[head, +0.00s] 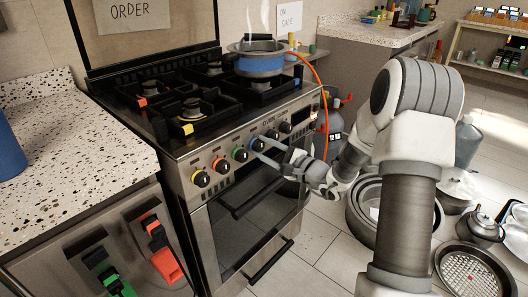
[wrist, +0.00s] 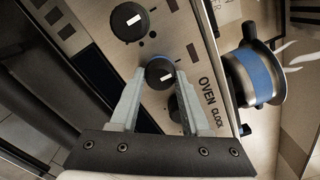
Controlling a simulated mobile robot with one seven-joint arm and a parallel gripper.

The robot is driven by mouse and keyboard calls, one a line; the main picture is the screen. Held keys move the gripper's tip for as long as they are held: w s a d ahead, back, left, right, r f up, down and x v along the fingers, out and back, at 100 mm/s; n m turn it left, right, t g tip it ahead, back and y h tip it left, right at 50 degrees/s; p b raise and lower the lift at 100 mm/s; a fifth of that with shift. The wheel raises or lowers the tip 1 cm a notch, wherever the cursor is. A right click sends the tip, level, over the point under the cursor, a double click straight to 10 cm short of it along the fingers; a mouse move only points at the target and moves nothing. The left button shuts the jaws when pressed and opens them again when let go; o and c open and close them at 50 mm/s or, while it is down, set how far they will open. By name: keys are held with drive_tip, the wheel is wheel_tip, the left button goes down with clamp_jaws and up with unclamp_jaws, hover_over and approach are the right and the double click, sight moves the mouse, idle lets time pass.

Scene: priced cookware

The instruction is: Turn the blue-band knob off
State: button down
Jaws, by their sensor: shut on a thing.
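The blue-band knob (head: 258,145) is on the slanted front panel of the stove (head: 190,180), right of the green-band knob (head: 240,154). In the wrist view my gripper (wrist: 158,76) is shut on the knob, one finger on each side. The fingers hide part of its sides.
A steaming pot with a blue band (head: 260,64) stands on the back right of the stove. Yellow-band (head: 202,179) and red-band (head: 221,166) knobs are to the left. Oven handles (head: 265,190) lie below the panel. Pans (head: 475,272) crowd the floor at right.

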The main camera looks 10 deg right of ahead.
idle(0.3)
drive_tip(key=shift+c, duration=1.9)
unclamp_jaws()
drive_tip(key=p+v, duration=0.3)
drive_tip(key=v, duration=1.4)
drive_tip(key=shift+s+d+p, duration=0.15)
drive_tip(key=shift+s+p, duration=0.05)
drive_tip(key=shift+p, duration=0.1)
drive_tip(key=shift+r, duration=0.1)
